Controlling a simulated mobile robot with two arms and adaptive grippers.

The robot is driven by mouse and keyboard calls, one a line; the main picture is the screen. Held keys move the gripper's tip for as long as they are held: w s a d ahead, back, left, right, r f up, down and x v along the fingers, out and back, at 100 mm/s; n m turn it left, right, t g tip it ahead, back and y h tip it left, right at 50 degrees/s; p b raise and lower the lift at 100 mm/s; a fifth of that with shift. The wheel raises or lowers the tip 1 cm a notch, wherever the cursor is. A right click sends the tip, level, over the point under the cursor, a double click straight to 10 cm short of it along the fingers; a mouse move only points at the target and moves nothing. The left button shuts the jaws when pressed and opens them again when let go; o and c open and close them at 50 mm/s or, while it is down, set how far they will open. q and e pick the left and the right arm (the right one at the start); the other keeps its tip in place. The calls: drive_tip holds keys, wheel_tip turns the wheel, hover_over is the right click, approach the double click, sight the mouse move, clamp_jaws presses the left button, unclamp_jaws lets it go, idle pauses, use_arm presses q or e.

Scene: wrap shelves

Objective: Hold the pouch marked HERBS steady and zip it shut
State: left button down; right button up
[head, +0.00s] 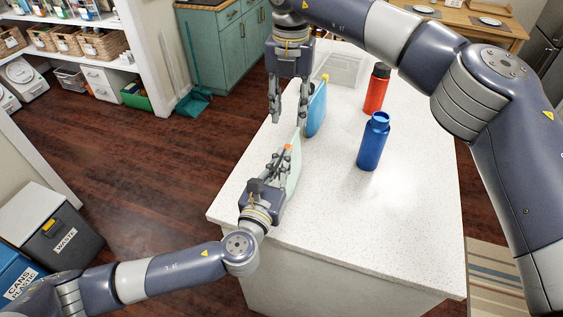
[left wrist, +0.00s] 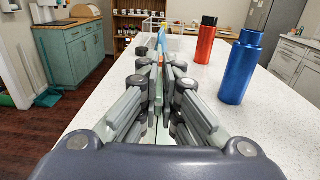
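A pale green pouch (head: 295,168) stands upright near the counter's left edge, an orange tab (head: 288,147) at its top. A blue pouch (head: 316,110) with a yellow tab (head: 325,77) stands behind it. I cannot read HERBS on either. My left gripper (head: 284,158) is at the green pouch; in the left wrist view its fingers (left wrist: 159,82) close in from both sides on the thin pale edge, and the orange tab (left wrist: 161,60) shows just beyond. My right gripper (head: 289,112) points down with fingers apart and empty, left of the blue pouch and above the green one.
A blue bottle (head: 373,142) and a red bottle (head: 377,90) stand on the white counter (head: 400,215) to the right. A clear bin (head: 344,68) is at the back. The counter's front right is clear.

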sight(288, 146)
drive_tip(key=shift+o, duration=0.4)
drive_tip(key=shift+d+r+m, duration=0.1)
drive_tip(key=shift+r+m, duration=0.5)
drive_tip(key=shift+r, duration=0.2)
wheel_tip(288, 146, down, 12)
drive_tip(key=shift+r, duration=0.1)
clamp_jaws()
